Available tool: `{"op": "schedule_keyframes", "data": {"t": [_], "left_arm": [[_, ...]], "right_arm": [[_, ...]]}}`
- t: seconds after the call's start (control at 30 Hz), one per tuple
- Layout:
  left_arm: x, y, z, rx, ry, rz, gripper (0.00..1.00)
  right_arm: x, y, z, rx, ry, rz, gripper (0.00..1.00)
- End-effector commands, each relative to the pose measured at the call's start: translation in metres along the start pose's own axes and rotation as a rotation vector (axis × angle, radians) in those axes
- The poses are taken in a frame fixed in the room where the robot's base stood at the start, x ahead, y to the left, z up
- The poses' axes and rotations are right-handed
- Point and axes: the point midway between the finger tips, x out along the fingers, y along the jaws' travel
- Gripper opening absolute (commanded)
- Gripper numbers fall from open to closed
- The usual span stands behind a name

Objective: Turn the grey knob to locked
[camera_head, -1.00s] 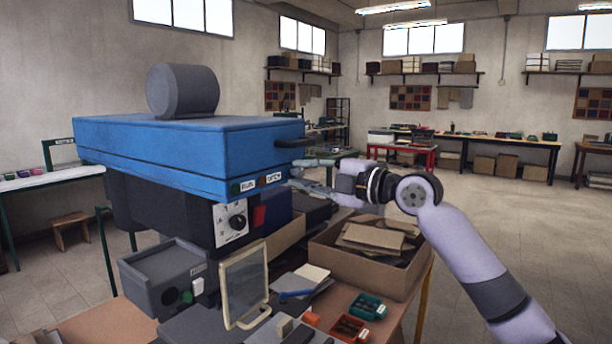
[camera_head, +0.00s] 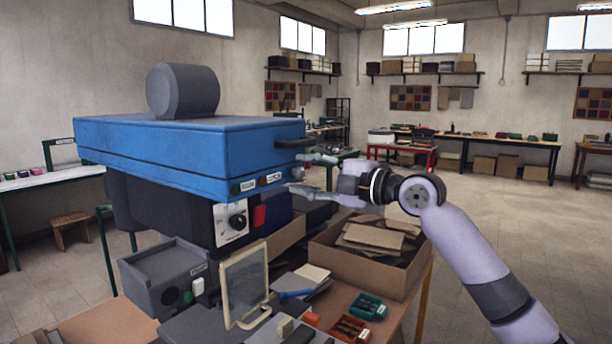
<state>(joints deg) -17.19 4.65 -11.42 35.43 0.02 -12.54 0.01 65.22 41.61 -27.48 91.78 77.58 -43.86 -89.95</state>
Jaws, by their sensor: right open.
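The blue machine (camera_head: 180,152) has a large grey cylinder (camera_head: 183,90) lying on its top. Small round controls with label plates sit low on its front right edge; one is a small knob (camera_head: 263,181) beside the right-hand label, its colour and turned position too small to tell. A dark dial knob (camera_head: 237,221) with a pale scale is on the panel below. My right gripper (camera_head: 298,173) is open and empty at the machine's right end, its fingers one above the other, pointing left toward the small knob. I cannot tell whether they touch it. My left gripper is out of view.
A black handle (camera_head: 294,143) sticks out just above my right fingers. A red switch (camera_head: 259,216) is beside the dial. A framed panel (camera_head: 244,285), a cardboard box (camera_head: 350,262) and small parts trays crowd the table below. Floor to the right is clear.

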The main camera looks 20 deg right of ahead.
Motion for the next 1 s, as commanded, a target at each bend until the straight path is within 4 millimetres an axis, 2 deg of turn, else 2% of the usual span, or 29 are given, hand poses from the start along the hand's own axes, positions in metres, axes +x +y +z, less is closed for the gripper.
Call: {"op": "schedule_keyframes", "data": {"t": [0.17, 0.4, 0.53, 0.7, 1.0], "left_arm": [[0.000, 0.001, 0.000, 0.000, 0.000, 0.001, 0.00], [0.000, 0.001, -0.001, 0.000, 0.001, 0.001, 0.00], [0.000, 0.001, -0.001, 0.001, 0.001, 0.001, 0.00], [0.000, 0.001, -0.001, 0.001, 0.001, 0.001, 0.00], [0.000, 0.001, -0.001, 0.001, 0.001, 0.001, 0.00]], "right_arm": [[-0.029, -0.001, 0.001, -0.004, -0.004, -0.002, 0.41], [-0.081, -0.002, 0.001, -0.002, -0.004, -0.005, 0.41], [-0.101, -0.002, 0.001, 0.001, -0.003, -0.004, 0.41], [-0.114, -0.002, 0.000, 0.000, -0.001, -0.004, 0.41], [-0.115, -0.001, 0.000, -0.001, 0.000, -0.002, 0.41]]}}
